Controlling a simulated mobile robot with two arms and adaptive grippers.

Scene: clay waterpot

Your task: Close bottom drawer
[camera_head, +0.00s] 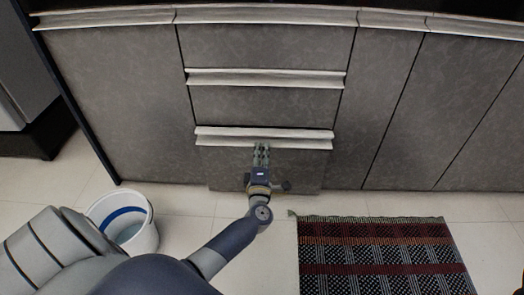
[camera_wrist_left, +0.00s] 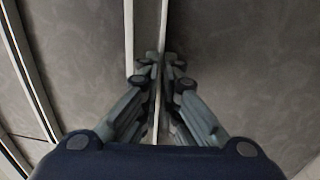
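The bottom drawer (camera_head: 228,165) is a grey front, the lowest in the stack of drawers in the cabinet. Its pale handle (camera_head: 225,137) runs along its top edge. The drawer front looks nearly level with the neighbouring panels; I cannot tell whether a small gap is left. My left gripper (camera_head: 261,147) is at the middle of this handle, pointing at the cabinet. In the left wrist view the fingertips (camera_wrist_left: 165,62) are close together on both sides of the pale handle strip (camera_wrist_left: 156,105). They look shut on it. My right gripper is not in view.
A white bucket (camera_head: 147,238) with a blue band stands on the floor at the left, near my arm. A dark patterned rug (camera_head: 380,258) lies at the right. Two more pale drawer handles, one the middle handle (camera_head: 265,78), are above.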

